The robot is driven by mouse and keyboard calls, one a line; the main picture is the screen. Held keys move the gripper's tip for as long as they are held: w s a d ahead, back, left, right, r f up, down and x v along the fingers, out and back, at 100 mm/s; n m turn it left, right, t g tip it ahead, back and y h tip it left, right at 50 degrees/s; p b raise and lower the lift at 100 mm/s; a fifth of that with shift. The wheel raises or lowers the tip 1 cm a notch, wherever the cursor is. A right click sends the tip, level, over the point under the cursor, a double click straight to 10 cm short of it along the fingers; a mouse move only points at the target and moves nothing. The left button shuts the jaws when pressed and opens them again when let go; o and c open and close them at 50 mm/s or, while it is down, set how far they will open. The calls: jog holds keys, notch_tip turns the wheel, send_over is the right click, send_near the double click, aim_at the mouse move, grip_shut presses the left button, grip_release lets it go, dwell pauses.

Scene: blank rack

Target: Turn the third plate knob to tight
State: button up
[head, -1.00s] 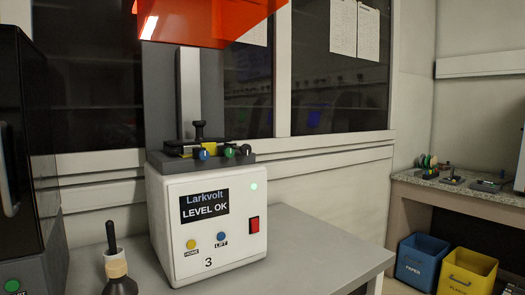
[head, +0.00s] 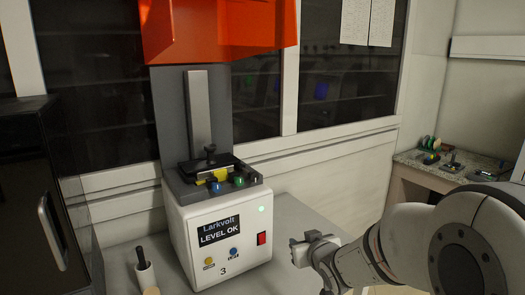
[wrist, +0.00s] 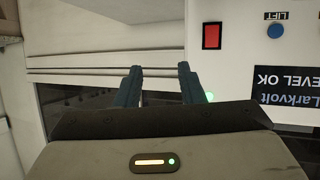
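The Larkvolt machine (head: 222,240) is a white box marked 3, with a dark top deck, and its display reads LEVEL OK. Small knobs line the deck's front edge: a blue knob (head: 215,187), a green knob (head: 239,181) and a dark knob with a pale mark (head: 253,178). A black knob (head: 210,153) stands above the plate. The knobs' tight marks are too small to read. My gripper (head: 308,246) is right of the machine, below deck height and apart from it. In the wrist view my gripper (wrist: 160,82) has its two fingers apart with nothing between them.
An orange cover (head: 220,35) is raised above the machine. A black machine (head: 40,200) stands at the left, and a pale holder with a dark handle (head: 143,268) is in front. A side bench (head: 440,165) stands at the far right. The counter right of the machine is partly clear.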

aim_at(255, 179)
jog(key=w+a+r+n+t+y+p, duration=0.1)
jog(key=a+r+n+y+p, duration=0.2)
jog(key=r, duration=0.4)
jog(key=w+a+r+t+y+p, duration=0.1)
jog(key=a+r+y+p, duration=0.35)
jog(key=r, duration=0.25)
jog(key=shift+h, duration=0.45)
jog(key=p+x, duration=0.2)
jog(key=x, duration=0.6)
jog(key=shift+s+f, duration=0.1)
jog(key=shift+f, duration=0.05)
jog(key=shift+f, duration=0.1)
jog(key=c, duration=0.7)
